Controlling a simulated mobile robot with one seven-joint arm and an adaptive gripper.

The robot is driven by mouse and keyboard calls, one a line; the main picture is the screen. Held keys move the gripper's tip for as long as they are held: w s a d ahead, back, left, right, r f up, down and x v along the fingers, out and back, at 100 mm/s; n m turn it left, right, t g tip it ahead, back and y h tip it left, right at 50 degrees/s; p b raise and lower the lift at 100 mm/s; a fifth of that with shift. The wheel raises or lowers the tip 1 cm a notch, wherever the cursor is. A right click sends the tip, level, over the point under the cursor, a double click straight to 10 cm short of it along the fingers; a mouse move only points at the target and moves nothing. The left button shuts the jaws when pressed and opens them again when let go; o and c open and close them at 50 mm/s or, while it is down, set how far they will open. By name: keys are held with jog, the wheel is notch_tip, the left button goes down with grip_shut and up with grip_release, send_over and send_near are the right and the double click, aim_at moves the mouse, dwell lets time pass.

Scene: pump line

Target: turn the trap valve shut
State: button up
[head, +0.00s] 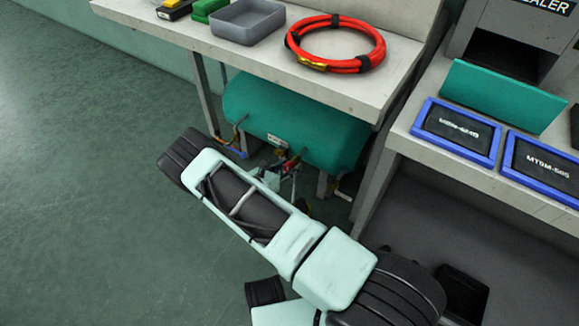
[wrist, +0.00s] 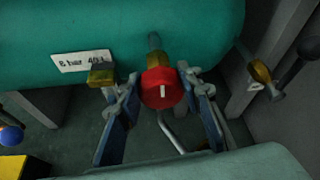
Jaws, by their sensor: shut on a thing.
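A red knob (wrist: 160,88) with a white line mark sits on a brass fitting under the green tank (wrist: 190,25); I take it for the trap valve. The white mark stands upright in the wrist view. My gripper (wrist: 158,90) has one finger on each side of the knob and is shut on it. In the head view my gripper (head: 287,168) is small and partly hidden by my arm under the tank (head: 290,120); a bit of red (head: 291,162) shows there.
A brass fitting (wrist: 102,74) is close to the left finger. Another brass valve (wrist: 260,72) is at the right, near the tank leg. A blue handle (wrist: 12,134) is at lower left. The workbench (head: 240,62) overhangs the tank and bears a red hose coil (head: 335,42).

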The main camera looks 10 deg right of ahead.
jog(key=shift+s+r+m+t+y+p, duration=0.1)
jog(key=shift+r+m+t+y+p, duration=0.15)
jog(key=shift+m+p, duration=0.6)
jog(key=m+t+y+p, duration=0.1)
jog(key=m+p, duration=0.1)
jog(key=p, duration=0.1)
jog(key=shift+d, duration=0.15)
jog(key=m+t+p, duration=0.1)
jog(key=p, duration=0.1)
jog(key=m+y+p, duration=0.1)
jog(key=shift+s+f+m+t+p, duration=0.1)
jog(key=shift+m+t+p, duration=0.15)
jog(key=shift+t+p, duration=0.15)
jog(key=shift+d+f+m+t+y+p, duration=0.15)
jog(key=shift+m+t+y+p, duration=0.35)
jog(key=shift+m+p, duration=0.4)
jog(key=m, duration=0.1)
jog(key=m+t, duration=0.1)
jog(key=shift+f+m+t, duration=0.2)
jog(key=shift+m+t, duration=0.05)
jog(key=shift+m, duration=0.05)
jog(key=shift+m+t+b, duration=0.45)
jog(key=shift+m+t, duration=0.05)
jog(key=shift+m, duration=0.7)
